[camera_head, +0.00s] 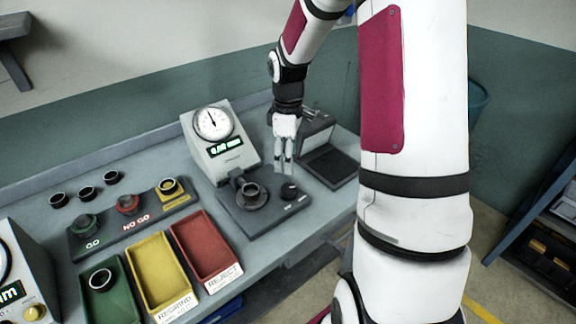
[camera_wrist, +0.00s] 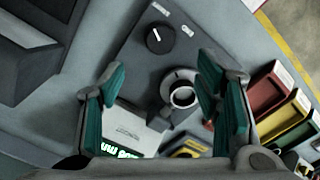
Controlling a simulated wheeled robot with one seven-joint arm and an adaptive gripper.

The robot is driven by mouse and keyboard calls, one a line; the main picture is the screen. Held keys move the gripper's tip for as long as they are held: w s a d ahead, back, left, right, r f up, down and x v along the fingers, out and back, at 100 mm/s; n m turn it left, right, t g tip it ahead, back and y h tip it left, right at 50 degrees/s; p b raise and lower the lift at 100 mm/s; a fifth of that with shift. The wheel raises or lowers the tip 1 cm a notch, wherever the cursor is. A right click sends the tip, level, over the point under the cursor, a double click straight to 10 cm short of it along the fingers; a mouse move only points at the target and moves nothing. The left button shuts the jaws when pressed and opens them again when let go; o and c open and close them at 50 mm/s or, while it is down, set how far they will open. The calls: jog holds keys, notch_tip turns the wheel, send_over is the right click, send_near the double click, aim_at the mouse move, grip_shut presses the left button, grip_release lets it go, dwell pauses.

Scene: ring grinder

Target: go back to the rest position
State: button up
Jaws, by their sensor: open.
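My gripper (camera_head: 284,158) hangs fingers-down over the bench, just right of the dial gauge unit and above the back of its dark base plate. In the wrist view my gripper (camera_wrist: 165,100) shows teal-padded fingers spread wide apart with nothing held between them. Below it a dark ring (camera_wrist: 182,95) sits on the round stage of the gauge; the ring also shows in the head view (camera_head: 251,190). The ring is apart from the fingers. The gauge (camera_head: 213,124) has a round dial and a green lit display.
Green (camera_head: 109,294), yellow (camera_head: 156,270) and red (camera_head: 205,246) trays stand at the bench front; a ring (camera_head: 101,280) lies in the green one. Three rings (camera_head: 87,193) lie at the back left, near the GO/NO GO block (camera_head: 133,220).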

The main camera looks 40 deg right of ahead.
jog(key=shift+r, duration=0.2)
dwell(0.4)
jog(key=s+a+r+m+t+h, duration=0.1)
jog(key=s+a+r+m, duration=0.15)
jog(key=a+r, duration=0.45)
jog(key=s+a+r+m+t, duration=0.2)
jog(key=s+a+r, duration=0.3)
jog(key=s+r, duration=0.2)
jog(key=s+a+r+m+t+y, duration=0.1)
jog(key=s+a+r+m+t, duration=0.1)
jog(key=s+a+r, duration=0.4)
jog(key=s+m, duration=0.1)
jog(key=s, duration=0.3)
jog(key=shift+s+r+t, duration=0.3)
jog(key=shift+s+r, duration=0.05)
